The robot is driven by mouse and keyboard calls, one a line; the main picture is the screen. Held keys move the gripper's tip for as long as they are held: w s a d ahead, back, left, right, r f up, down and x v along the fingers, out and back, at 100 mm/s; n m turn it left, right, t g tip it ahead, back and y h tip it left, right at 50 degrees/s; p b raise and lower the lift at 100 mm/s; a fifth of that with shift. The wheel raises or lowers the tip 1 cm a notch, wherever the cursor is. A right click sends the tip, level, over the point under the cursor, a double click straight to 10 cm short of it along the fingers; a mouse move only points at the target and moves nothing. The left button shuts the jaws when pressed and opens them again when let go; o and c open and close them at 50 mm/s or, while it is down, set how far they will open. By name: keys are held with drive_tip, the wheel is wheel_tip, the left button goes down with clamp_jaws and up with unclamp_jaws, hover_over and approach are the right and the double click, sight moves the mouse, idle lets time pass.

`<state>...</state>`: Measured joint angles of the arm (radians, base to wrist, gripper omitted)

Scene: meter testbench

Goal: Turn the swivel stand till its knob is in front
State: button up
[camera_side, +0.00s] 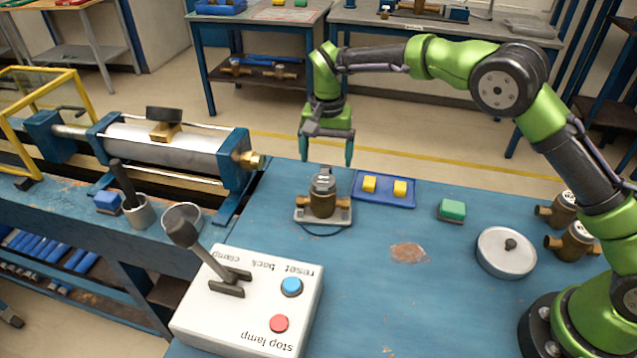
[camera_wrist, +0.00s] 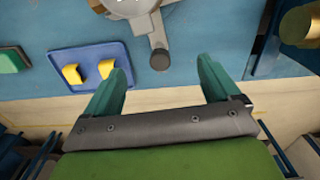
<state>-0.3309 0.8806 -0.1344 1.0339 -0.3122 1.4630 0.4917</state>
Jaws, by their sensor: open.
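The swivel stand (camera_side: 304,217) is a grey plate on the blue bench, bearing a brass meter (camera_side: 322,202) with a grey top. In the wrist view, the stand's grey arm (camera_wrist: 157,32) reaches down toward my gripper and ends in a dark round knob (camera_wrist: 159,60). My gripper (camera_side: 327,161) is open, fingers pointing down, behind and above the stand. In the wrist view my gripper (camera_wrist: 161,67) has its fingers on either side of the knob, with nothing visibly held.
A blue tray (camera_side: 385,204) with two yellow blocks lies close right of the stand. A green block (camera_side: 452,210), a round grey lid (camera_side: 506,262) and brass meters (camera_side: 575,243) are farther right. The white control box (camera_side: 222,315) with its lever stands front left. The bench front is fairly clear.

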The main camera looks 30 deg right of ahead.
drive_tip(key=shift+f, duration=0.15)
drive_tip(key=shift+f, duration=1)
drive_tip(key=c, duration=0.4)
drive_tip(key=shift+c, duration=0.2)
